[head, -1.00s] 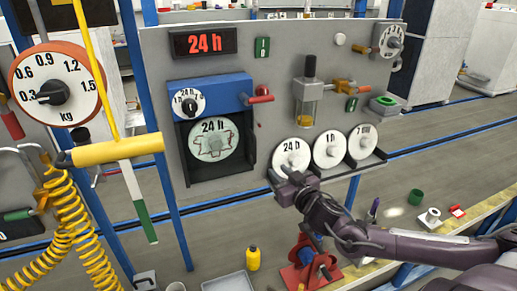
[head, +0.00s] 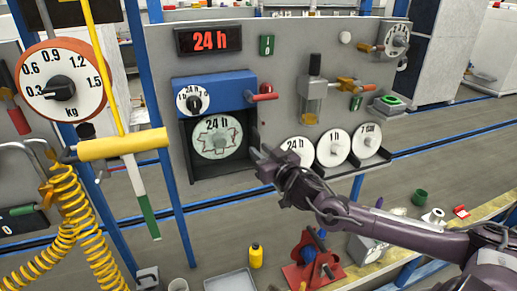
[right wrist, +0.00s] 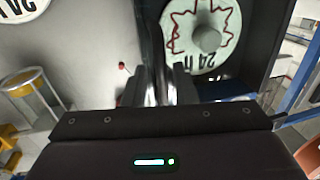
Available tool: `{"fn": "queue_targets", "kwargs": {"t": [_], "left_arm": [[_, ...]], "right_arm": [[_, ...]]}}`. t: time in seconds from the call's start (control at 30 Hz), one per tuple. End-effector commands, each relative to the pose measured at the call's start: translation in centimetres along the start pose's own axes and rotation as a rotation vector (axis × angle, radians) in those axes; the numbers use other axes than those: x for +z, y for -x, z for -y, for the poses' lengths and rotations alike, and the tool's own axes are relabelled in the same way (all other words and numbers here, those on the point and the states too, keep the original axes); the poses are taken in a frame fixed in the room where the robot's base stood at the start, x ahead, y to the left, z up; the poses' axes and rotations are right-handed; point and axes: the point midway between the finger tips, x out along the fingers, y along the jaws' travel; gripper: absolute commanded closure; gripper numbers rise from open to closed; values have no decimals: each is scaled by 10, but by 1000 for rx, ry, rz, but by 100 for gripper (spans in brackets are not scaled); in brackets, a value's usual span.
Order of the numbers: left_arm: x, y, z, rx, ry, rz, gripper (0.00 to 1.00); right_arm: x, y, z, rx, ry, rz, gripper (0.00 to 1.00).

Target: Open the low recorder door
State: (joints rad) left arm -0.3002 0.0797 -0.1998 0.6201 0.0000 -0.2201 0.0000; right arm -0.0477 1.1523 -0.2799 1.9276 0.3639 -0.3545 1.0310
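The recorder has a blue upper housing (head: 222,88) and a dark lower box (head: 176,155). A white 24 h chart disc (head: 218,137) with a red trace shows in the lower box. The disc also shows upside down in the right wrist view (right wrist: 203,38). No door panel can be told clearly from the box. My right gripper (head: 260,157) is by the box's lower right corner, and its fingers partly hide that corner. In the right wrist view the fingers (right wrist: 158,85) are left of the disc; their opening is unclear. My left gripper is not in view.
White discs on a holder (head: 333,146) stand just right of my right gripper. A red lever (head: 263,97) and a glass filter bowl (head: 313,98) stick out above. A small red knob (right wrist: 122,66) shows beside the fingers. A red stand (head: 312,265) and yellow bottle (head: 256,256) are below.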

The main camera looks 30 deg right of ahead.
Motion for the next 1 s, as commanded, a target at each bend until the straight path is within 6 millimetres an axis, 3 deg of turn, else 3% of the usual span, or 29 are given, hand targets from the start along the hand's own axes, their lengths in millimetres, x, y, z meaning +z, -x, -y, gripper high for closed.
{"fn": "queue_targets", "kwargs": {"t": [0.2,0.57,0.77,1.0], "left_arm": [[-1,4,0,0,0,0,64],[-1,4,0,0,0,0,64],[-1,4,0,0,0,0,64],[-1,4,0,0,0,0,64]], "right_arm": [[-2,-14,1,-1,-2,-2,75],[0,-17,1,-3,0,0,75],[0,-17,1,-3,0,0,100],[0,-17,1,-3,0,0,100]]}}
